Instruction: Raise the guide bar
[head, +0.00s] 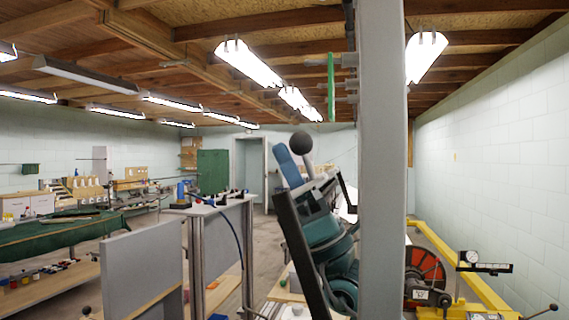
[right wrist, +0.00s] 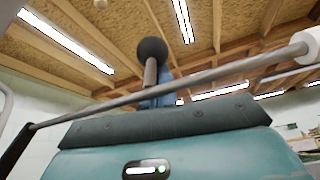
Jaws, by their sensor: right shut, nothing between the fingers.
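The guide bar appears to be the thin grey rod (right wrist: 215,73) crossing the right wrist view at a slant, with a dark arm at its left end and a white piece at its right. A black ball knob (head: 301,143) on a short grey stem stands up by it; the ball also shows in the right wrist view (right wrist: 152,50). My right gripper (head: 283,155) has a teal body and blue fingers, shut and empty, pointing up close behind the ball and stem. The fingers are partly hidden in the right wrist view (right wrist: 167,99). I cannot tell whether they touch the rod. My left gripper is not in view.
A thick grey post (head: 383,160) stands just right of my right gripper. A green strip (head: 331,87) hangs on pegs at its side. Grey panels (head: 143,268) stand at left. A red reel (head: 425,272) and yellow frame (head: 480,280) are at lower right.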

